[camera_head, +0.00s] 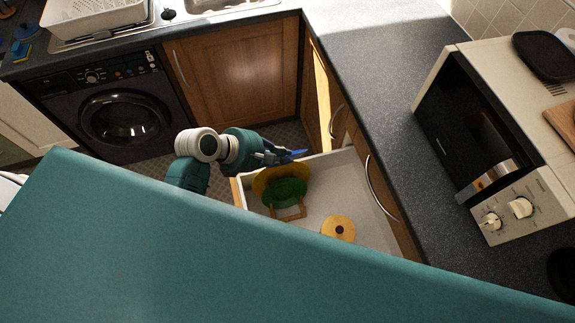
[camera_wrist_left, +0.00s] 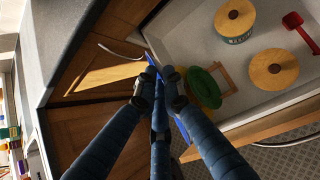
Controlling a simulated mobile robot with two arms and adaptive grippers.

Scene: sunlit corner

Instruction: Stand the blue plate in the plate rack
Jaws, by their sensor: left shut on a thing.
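My left gripper (camera_head: 282,157) is shut on the blue plate (camera_head: 298,154) above the far left part of the open drawer. In the left wrist view the gripper (camera_wrist_left: 158,80) holds the plate (camera_wrist_left: 182,132), which shows nearly edge-on as a thin blue strip, partly hidden by the fingers. The wooden plate rack (camera_head: 289,214) is inside the drawer, below the gripper; it also shows in the wrist view (camera_wrist_left: 227,77). A green plate (camera_head: 284,193) and a yellow plate (camera_head: 262,182) stand at the rack, hiding much of it. The blue plate is apart from the rack.
The white drawer (camera_head: 345,178) also holds a wooden-lidded canister (camera_head: 338,229). The wrist view shows a second canister (camera_wrist_left: 235,18) and a red scoop (camera_wrist_left: 296,22). The grey counter (camera_head: 380,75) and a microwave (camera_head: 490,130) are to the right; a washing machine (camera_head: 115,110) is left.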

